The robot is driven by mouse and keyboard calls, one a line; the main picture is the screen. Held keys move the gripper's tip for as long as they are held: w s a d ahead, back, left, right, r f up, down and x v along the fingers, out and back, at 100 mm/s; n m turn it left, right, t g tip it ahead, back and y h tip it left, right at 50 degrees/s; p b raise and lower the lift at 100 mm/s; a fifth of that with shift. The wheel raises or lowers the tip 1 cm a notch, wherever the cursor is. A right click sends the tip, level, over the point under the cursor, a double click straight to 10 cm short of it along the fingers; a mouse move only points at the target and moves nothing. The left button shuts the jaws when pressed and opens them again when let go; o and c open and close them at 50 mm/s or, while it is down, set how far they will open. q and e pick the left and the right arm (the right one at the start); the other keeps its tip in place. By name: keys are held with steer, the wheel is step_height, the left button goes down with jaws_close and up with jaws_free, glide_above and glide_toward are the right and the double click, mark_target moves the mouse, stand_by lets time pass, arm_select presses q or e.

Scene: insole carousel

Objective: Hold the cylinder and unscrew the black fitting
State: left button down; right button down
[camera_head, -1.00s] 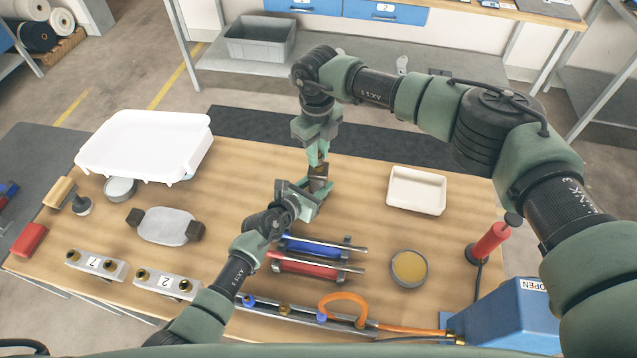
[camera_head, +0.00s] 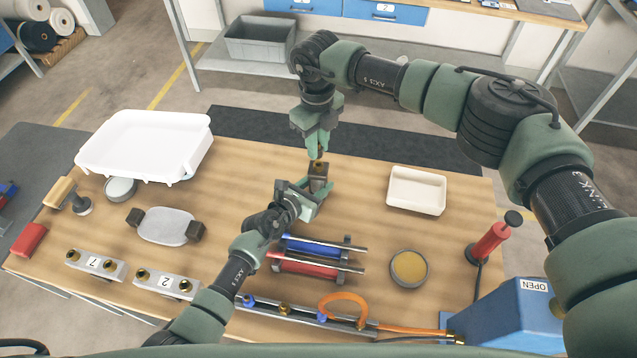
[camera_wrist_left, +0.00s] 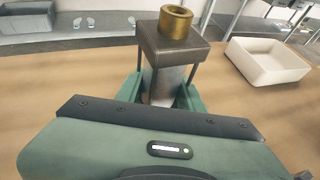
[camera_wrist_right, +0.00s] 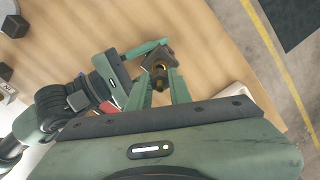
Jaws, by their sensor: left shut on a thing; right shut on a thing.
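The cylinder stands upright, with a dark square end block (camera_head: 319,171) on top; its silver body (camera_wrist_left: 163,82) shows in the left wrist view. My left gripper (camera_head: 314,197) is shut around the body from the side. A brass port (camera_wrist_left: 175,20) sticks up from the block, bare in the left wrist view. My right gripper (camera_head: 317,153) points down above the port.
A blue and a red cylinder (camera_head: 315,266) lie on a rack in front of the left gripper. An empty white tray (camera_head: 416,191) stands to the right. A round tin (camera_head: 409,268) and a red hand pump (camera_head: 490,240) are nearer.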

arm_select(q)
steer(key=shift+s+a+f, duration=0.1)
steer(key=shift+s+f, duration=0.1)
steer(key=shift+f, duration=0.2)
arm_select(e)
steer(key=shift+r, duration=3.75)
arm_select(q)
steer(key=c, duration=0.8)
jaws_free()
steer(key=shift+s+a+r, duration=0.1)
steer(key=shift+s+a, duration=0.05)
steer(key=shift+a, duration=0.05)
arm_select(e)
steer(key=shift+w, duration=0.1)
arm_select(q)
steer(key=v, duration=1.1)
steer(key=shift+r, duration=0.35)
